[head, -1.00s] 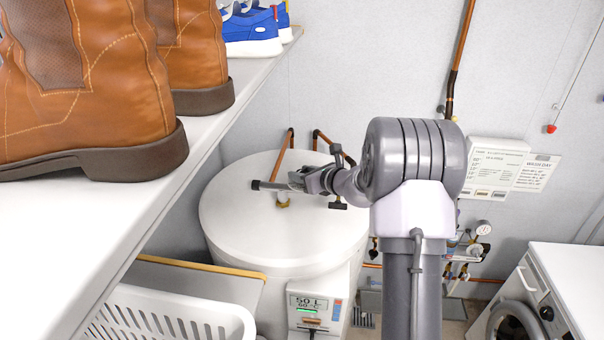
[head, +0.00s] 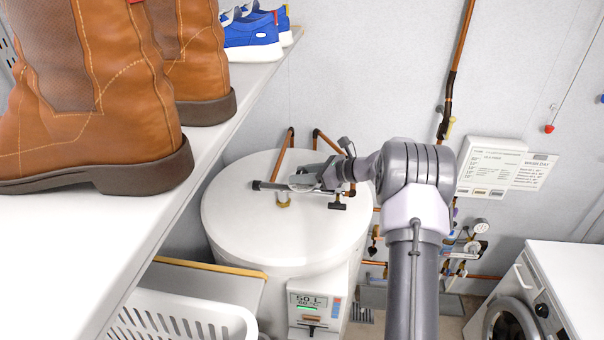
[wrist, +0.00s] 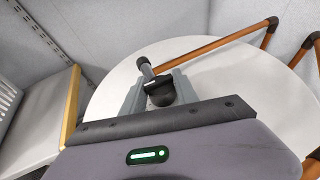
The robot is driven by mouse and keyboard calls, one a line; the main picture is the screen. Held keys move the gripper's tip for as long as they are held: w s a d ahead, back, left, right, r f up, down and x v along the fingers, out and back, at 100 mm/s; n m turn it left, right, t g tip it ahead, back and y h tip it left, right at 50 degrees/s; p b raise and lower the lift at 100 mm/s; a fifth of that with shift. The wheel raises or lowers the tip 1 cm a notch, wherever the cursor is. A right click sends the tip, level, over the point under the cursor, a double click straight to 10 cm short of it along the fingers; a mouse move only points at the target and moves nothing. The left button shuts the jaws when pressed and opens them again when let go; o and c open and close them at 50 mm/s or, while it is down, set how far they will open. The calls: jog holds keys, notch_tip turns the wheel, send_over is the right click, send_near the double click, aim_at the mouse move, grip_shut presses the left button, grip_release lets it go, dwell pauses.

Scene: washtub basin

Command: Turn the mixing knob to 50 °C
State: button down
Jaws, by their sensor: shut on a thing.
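The large white round tank (head: 235,220) stands at the centre of the head view. On its top lies a grey bar with a black end (head: 257,185), perhaps the mixing knob's lever; I see no scale on it. My gripper (head: 303,183) is shut on this fitting, low over the tank top. In the wrist view, my gripper's grey fingers (wrist: 157,86) close around a dark rounded knob (wrist: 162,95) with a black-tipped stub (wrist: 145,67). The tank's display (head: 307,299) shows 50 L and what looks like 60 °C.
A shelf (head: 150,225) with brown boots (head: 90,110) and blue shoes (head: 252,35) runs along the left. A white basket (head: 175,315) sits below. Copper pipes (head: 286,150) rise behind the tank. A washing machine (head: 570,290) stands right.

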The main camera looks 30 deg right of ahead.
jog(key=shift+n+y, duration=0.3)
jog(key=shift+y, duration=0.1)
jog(key=c, duration=1)
grip_release()
jog(key=shift+o, duration=0.2)
jog(key=b+v, duration=0.1)
jog(key=v, duration=1.6)
jog(key=shift+r, duration=0.45)
jog(key=shift+d, duration=0.15)
